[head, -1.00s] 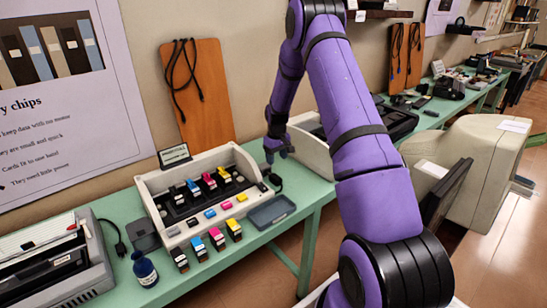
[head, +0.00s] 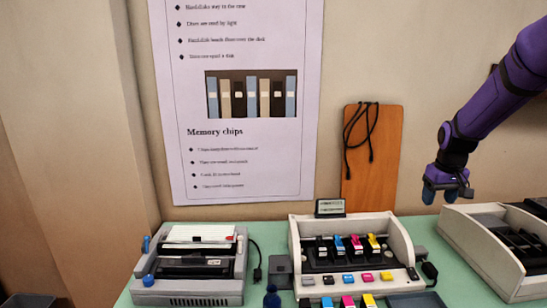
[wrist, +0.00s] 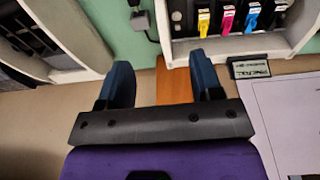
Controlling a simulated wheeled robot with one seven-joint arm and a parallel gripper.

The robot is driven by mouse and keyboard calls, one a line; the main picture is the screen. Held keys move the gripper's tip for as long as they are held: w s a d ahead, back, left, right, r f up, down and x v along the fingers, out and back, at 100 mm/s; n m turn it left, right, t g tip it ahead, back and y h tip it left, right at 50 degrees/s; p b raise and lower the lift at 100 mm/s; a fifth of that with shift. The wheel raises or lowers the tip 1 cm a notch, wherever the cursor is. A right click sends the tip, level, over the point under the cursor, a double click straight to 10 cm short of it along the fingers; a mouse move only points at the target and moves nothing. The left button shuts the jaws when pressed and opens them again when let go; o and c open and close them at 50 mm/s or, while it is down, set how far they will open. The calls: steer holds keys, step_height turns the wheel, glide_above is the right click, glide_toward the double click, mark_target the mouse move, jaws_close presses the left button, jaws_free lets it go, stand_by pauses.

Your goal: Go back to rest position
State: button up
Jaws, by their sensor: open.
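My gripper (head: 446,194) is at the right of the head view, at the end of my purple arm, raised above the table near the wall. In the wrist view my gripper (wrist: 165,85) shows its two dark blue fingers spread apart with nothing between them. Behind the gap lie the table edge and part of the orange board (wrist: 174,84). No object is held.
The green table (head: 262,238) bears a grey printer (head: 190,290), an open printer with coloured cartridges (head: 405,245), another pale machine (head: 480,245) and a dark bottle (head: 272,297). An orange board (head: 388,160) with a black cable leans on the wall beside a poster (head: 240,150).

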steer(key=s+a+r+t, duration=0.2)
steer(key=s+a+r, duration=0.7)
steer(key=s+r, duration=0.5)
steer(key=s+a, duration=0.3)
steer(key=s, duration=0.6)
steer(key=s+a+r+t, duration=0.1)
steer(key=s+a, duration=0.2)
steer(key=s, duration=0.7)
steer(key=shift+s+r+t+y, duration=0.3)
stand_by(1.0)
